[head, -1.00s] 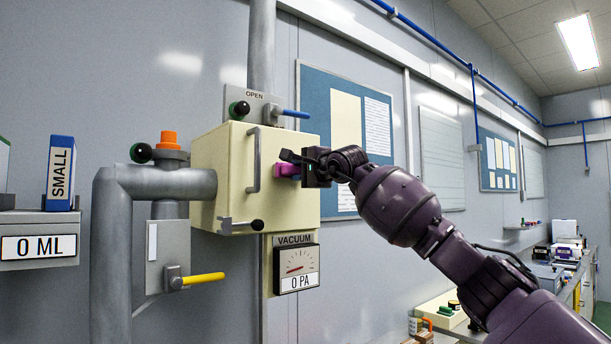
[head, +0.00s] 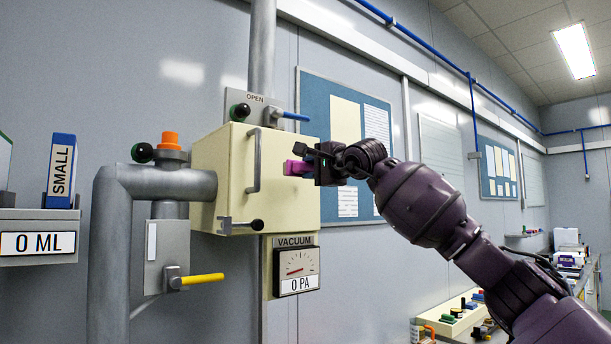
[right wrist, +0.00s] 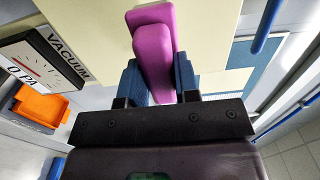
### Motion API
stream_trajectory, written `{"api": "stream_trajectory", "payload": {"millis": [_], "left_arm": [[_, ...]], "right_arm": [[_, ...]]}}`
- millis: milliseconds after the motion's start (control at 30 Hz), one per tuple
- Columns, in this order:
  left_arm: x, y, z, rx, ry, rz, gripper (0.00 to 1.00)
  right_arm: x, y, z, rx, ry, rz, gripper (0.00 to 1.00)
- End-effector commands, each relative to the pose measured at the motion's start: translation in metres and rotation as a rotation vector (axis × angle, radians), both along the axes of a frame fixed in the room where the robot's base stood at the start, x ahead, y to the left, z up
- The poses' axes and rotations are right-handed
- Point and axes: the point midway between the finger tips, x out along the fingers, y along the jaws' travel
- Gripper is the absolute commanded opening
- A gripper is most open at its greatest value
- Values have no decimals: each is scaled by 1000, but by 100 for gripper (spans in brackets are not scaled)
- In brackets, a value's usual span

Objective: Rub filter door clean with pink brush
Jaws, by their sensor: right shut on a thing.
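The filter door (head: 285,203) is the cream front of a box on the wall, with a grey upright handle (head: 254,162) and a latch with a black knob below; it looks shut. My right gripper (head: 310,162) is at the door's upper right side, shut on the pink brush (head: 295,168). In the right wrist view the brush (right wrist: 155,60) sits between the two blue-grey fingers (right wrist: 161,80), its far end towards the cream surface (right wrist: 205,25). I cannot tell whether it touches the door. My left gripper is not in view.
A vacuum gauge (head: 297,272) reading 0 PA hangs below the box. Grey pipes (head: 110,250) and a yellow-handled valve (head: 200,279) stand at left. A blue lever (head: 293,116) sticks out above the door. A bench with parts (head: 465,312) is at lower right.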

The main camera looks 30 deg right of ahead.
Motion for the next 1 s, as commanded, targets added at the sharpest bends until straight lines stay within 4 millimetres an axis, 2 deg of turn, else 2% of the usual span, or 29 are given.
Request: {"api": "stream_trajectory", "payload": {"millis": [33,200,633,1000], "left_arm": [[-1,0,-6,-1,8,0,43],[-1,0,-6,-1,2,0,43],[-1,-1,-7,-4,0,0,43],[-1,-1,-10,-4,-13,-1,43]], "right_arm": [[-3,-1,-3,0,1,-1,0],[-12,-1,-2,1,1,0,0],[-16,-2,-2,0,0,-1,0],[-40,-4,-4,0,2,-1,0]]}}
